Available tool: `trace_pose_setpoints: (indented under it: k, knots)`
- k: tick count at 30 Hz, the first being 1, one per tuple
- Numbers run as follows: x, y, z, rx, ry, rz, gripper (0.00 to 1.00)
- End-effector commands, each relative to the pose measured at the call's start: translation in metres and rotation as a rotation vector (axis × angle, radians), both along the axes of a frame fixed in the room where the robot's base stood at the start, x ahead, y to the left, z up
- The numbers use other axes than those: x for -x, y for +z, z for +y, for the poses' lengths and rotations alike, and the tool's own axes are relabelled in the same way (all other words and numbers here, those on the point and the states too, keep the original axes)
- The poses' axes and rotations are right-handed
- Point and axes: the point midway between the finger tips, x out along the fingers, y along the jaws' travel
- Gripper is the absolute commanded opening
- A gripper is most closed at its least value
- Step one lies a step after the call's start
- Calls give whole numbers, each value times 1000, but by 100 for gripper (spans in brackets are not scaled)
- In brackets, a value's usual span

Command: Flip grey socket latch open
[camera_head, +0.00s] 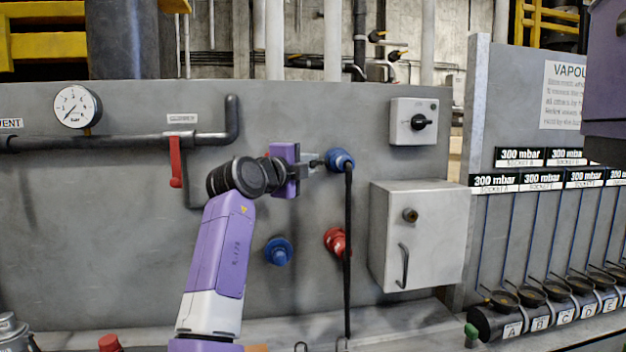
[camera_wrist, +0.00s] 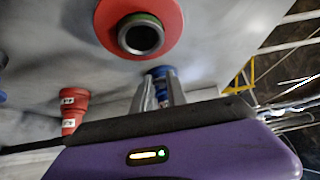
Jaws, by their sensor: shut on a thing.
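My gripper (camera_head: 318,162) reaches from the left to the upper blue socket (camera_head: 341,159) on the grey wall panel. In the wrist view, the two fingers of my gripper (camera_wrist: 158,98) are close together, with the blue socket (camera_wrist: 163,85) between and behind their tips. They are shut on a part at the socket; the gripped part itself is mostly hidden. I cannot make out a separate grey latch or whether it is open. A black cable (camera_head: 348,250) hangs down from the upper blue socket.
Below are another blue socket (camera_head: 279,251) and a red socket (camera_head: 334,241). A grey cabinet (camera_head: 420,240) juts out at right, under a switch box (camera_head: 413,121). A pipe with a red lever (camera_head: 176,162) runs at left. A red ring (camera_wrist: 140,28) is close in the wrist view.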

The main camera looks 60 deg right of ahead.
Motion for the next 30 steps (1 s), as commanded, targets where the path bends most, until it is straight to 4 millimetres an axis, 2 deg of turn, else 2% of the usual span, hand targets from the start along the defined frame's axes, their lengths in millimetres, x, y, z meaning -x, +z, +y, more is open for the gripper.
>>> trace_pose_setpoints:
  k: [15,30]
  knots:
    - [-12,-1,-6,-1,-218,3,0]
    - [-13,-1,-6,-3,-245,1,0]
